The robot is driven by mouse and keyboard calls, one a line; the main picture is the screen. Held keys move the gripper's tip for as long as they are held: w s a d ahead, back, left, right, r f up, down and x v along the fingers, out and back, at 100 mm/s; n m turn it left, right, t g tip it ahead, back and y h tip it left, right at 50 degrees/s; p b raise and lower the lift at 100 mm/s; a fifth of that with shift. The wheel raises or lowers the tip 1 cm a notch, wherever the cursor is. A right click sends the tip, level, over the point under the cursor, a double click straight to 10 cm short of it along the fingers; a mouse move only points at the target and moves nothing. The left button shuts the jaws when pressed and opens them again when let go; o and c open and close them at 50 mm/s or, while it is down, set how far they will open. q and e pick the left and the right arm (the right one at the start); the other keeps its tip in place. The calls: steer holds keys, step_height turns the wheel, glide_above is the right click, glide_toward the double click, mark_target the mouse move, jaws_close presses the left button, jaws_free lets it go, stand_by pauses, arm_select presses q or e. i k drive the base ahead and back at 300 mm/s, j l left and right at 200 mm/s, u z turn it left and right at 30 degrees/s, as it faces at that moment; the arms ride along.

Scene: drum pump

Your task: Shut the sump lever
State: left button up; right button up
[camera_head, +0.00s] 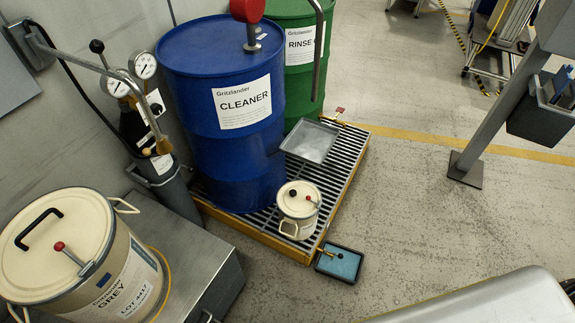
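The spill sump is a yellow-sided pallet with a grey grate (347,163), standing on the floor under two drums. A short brass fitting with a dark-ended lever (326,258) sticks out at its front corner, above a blue-lined black tray (340,264). A second small lever with a red end (338,111) shows at the sump's back corner. The frame does not tell which of the two is the sump lever, nor clearly whether either is open or shut. Neither of my grippers is in view.
A blue CLEANER drum (222,105) and green RINSE drum (302,60) stand on the grate. A cream pot (299,203) and metal tray (310,141) are near its right side. Floor right of the sump is clear up to a grey post (497,100).

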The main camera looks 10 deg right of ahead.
mark_target(340, 256)
steer(key=z, duration=1.05)
